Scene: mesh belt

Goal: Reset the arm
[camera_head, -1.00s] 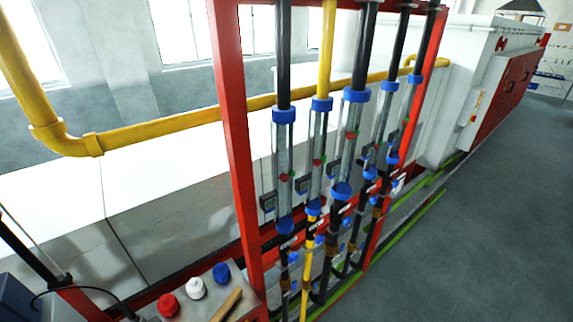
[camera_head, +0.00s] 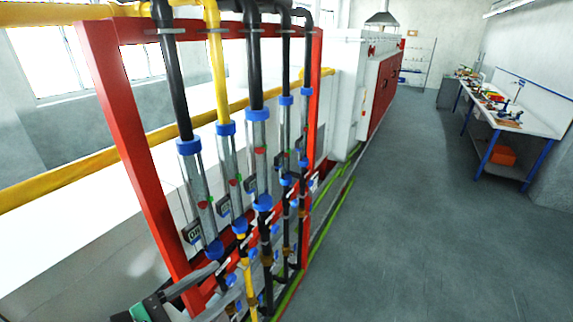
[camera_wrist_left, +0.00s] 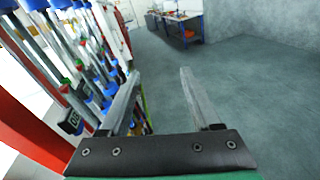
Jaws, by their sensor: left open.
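My left gripper shows at the lower left of the head view (camera_head: 205,282), in front of the foot of the pipe rack. In the left wrist view (camera_wrist_left: 160,88) its two grey fingers stand wide apart with nothing between them. Green-and-grey parts of my left wrist show at the bottom edge of the head view. My right gripper is in neither view.
A red frame (camera_head: 133,165) carries several black and yellow pipes with blue collars and gauges, close beside my left gripper. A white-and-red cabinet (camera_head: 349,85) stands behind it. A workbench (camera_head: 515,118) is at the far right. The grey floor (camera_head: 430,215) between is clear.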

